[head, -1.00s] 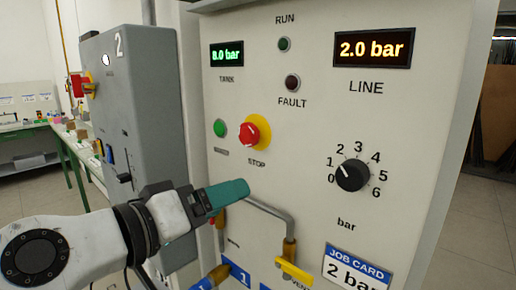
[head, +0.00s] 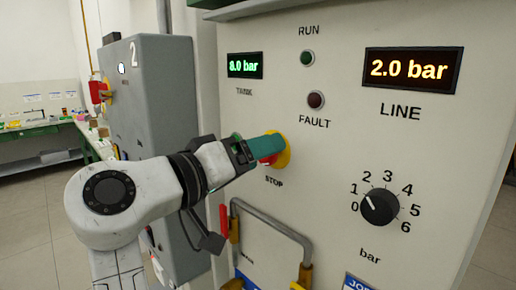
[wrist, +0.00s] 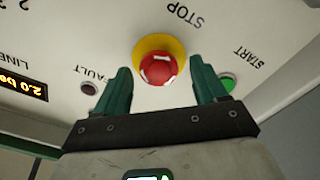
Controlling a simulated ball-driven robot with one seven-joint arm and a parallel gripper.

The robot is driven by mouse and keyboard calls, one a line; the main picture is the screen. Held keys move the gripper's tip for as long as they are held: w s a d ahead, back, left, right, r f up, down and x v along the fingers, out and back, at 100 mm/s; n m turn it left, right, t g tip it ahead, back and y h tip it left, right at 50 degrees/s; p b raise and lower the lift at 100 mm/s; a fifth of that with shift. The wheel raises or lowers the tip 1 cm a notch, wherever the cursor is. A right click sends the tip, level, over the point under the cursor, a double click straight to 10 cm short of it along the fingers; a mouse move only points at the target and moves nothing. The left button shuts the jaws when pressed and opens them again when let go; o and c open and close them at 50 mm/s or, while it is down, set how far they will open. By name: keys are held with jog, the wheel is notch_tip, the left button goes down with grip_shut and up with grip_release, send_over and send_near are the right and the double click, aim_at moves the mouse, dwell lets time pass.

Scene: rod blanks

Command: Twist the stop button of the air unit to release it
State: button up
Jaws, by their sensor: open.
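The air unit (head: 330,160) is a light grey panel. Its red stop button (wrist: 158,68) with a yellow collar shows fully in the wrist view, between and just beyond my two green fingertips. In the head view my fingers hide most of the stop button (head: 268,160), and only part of the red and the yellow collar (head: 284,158) shows. My gripper (head: 265,146) is at the button, open, with one finger on each side. In the wrist view gaps show between the fingers of my gripper (wrist: 160,85) and the button.
A green start button (wrist: 227,82) sits beside one finger in the wrist view. A bent metal handle (head: 275,226) juts out below the stop button. A black dial (head: 380,207) is at right. A grey cabinet (head: 160,100) marked 2 stands left of the unit.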

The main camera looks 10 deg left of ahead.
jog(key=shift+w+d, duration=0.25)
jog(key=shift+w, duration=0.05)
jog(key=shift+c, duration=0.2)
jog(key=c, duration=1)
jog(key=shift+f+b, duration=0.1)
jog(key=shift+b, duration=0.3)
jog(key=shift+m+b, duration=3.85)
jog(key=shift+m, duration=0.05)
jog(key=shift+d, duration=0.1)
